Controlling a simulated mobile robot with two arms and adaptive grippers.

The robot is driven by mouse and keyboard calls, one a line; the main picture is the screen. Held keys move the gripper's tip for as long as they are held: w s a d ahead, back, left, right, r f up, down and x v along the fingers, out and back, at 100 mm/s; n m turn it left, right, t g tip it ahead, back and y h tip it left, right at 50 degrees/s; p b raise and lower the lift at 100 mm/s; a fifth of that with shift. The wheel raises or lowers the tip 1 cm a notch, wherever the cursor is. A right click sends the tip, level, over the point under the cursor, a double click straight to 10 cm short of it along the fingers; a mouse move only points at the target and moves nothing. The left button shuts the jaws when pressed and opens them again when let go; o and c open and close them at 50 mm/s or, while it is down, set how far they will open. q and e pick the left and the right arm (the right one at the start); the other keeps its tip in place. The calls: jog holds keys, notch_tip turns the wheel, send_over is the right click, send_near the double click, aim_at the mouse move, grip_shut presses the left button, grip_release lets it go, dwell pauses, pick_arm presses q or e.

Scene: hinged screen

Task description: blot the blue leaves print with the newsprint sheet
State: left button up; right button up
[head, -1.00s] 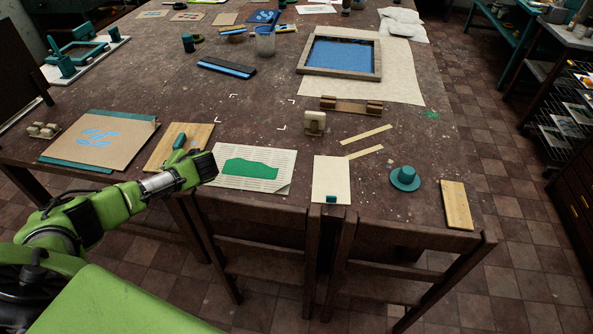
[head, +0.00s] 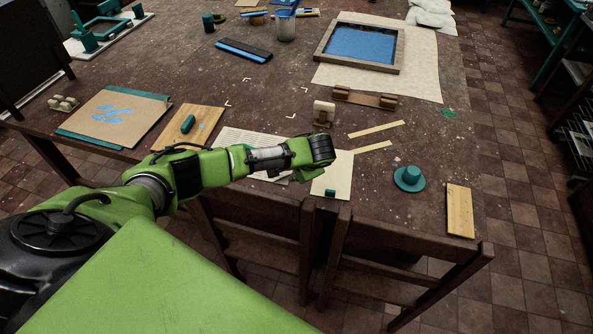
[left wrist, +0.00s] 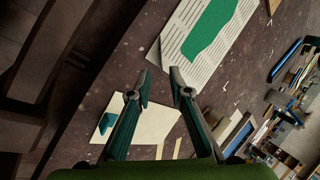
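The blue leaves print (head: 110,113) is a brown sheet with light blue leaf shapes, lying on a teal board at the table's left. A plain cream sheet (head: 342,168) with a small teal block (head: 330,193) lies near the front edge; both also show in the left wrist view. A line-printed sheet with a green shape (left wrist: 208,32) lies beside it, partly hidden by my arm in the head view. My left gripper (left wrist: 159,82) is open and empty above the cream sheet. My right gripper is not in view.
A wooden board with a teal handle (head: 187,124) lies beside the print. A teal hat-shaped piece (head: 408,178) and a wooden block (head: 460,210) lie to the right. A framed blue screen (head: 358,46) is at the back. Chairs (head: 265,215) stand against the front edge.

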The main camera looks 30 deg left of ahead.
aim_at(286, 182)
pick_arm(q)
jog(key=b+x, duration=0.2)
jog(key=x, duration=0.2)
jog(key=shift+s+a+f+b, duration=0.15)
jog(key=shift+s+b, duration=0.1)
jog(key=shift+b, duration=0.15)
jog(key=b+x, duration=0.3)
jog(key=shift+w+b, duration=0.2)
jog(key=shift+b, duration=0.1)
jog(key=shift+a, duration=0.1)
jog(key=shift+c, duration=0.5)
grip_shut()
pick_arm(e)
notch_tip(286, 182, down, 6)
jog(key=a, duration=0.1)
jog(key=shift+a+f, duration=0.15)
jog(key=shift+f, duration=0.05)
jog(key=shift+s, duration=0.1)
